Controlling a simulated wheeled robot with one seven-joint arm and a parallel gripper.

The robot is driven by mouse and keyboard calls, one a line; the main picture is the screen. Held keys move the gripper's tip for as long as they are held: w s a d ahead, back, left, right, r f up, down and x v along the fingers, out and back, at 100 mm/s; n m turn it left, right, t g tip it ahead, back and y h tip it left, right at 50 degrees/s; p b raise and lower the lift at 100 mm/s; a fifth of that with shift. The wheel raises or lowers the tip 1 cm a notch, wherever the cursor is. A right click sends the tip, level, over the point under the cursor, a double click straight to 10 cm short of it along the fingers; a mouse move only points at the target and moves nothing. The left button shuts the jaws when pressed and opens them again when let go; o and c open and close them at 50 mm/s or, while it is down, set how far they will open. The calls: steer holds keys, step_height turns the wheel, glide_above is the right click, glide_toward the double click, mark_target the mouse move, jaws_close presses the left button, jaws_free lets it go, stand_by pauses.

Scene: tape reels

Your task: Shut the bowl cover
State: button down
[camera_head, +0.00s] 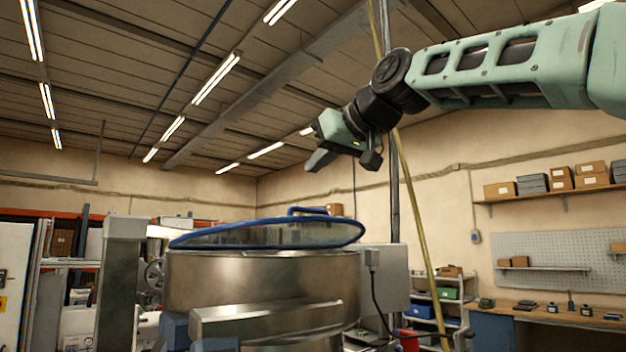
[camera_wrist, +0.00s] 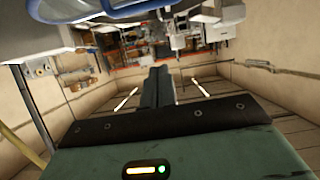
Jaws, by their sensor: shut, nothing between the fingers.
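The steel bowl (camera_head: 255,280) stands in the lower middle of the head view. Its cover (camera_head: 270,235), a clear disc with a blue rim, lies over the bowl's top and looks slightly tilted, with its right side higher. I cannot tell whether its rim touches the bowl all round. A blue handle (camera_head: 306,210) sits on the cover's far side. My gripper (camera_head: 318,162) is above the cover, apart from it, pointing down-left. In the wrist view its fingers (camera_wrist: 157,86) are together and empty, and part of the blue cover rim (camera_wrist: 105,14) shows at the top.
A grey control box (camera_head: 385,280) stands right of the bowl, and a grey column (camera_head: 122,260) stands left. A thin yellow pole (camera_head: 415,205) rises behind my arm. A workbench (camera_head: 560,318) and wall shelf (camera_head: 550,196) are at right. The space around my gripper looks free.

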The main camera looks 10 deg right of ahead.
mark_target(331, 221)
steer(key=f, duration=0.1)
steer(key=w+f, duration=0.1)
steer(key=a, duration=0.1)
steer(key=shift+w+f, duration=0.25)
steer(key=shift+f, duration=0.15)
steer(key=shift+s+d+f, duration=0.1)
steer(key=shift+f, duration=0.9)
steer(key=f+b, duration=0.1)
steer(key=b, duration=0.1)
steer(key=f+b, duration=0.1)
steer(key=b, duration=0.1)
steer(key=shift+s+d+t, duration=0.2)
steer(key=shift+s+t, duration=0.05)
steer(key=shift+t, duration=0.15)
steer(key=f+t+b, duration=0.1)
steer(key=b, duration=0.4)
steer(key=s+f+y+b, duration=0.1)
steer(key=f+b, duration=0.1)
steer(key=b, duration=0.3)
steer(key=d+f+t+y+b, duration=0.1)
steer(key=b, duration=0.4)
steer(key=shift+s+f+t, duration=0.25)
steer(key=shift+s+t, duration=0.05)
steer(key=shift+s, duration=0.05)
steer(key=shift+d, duration=0.1)
steer(key=shift+r+b, duration=0.1)
steer(key=shift+b, duration=0.2)
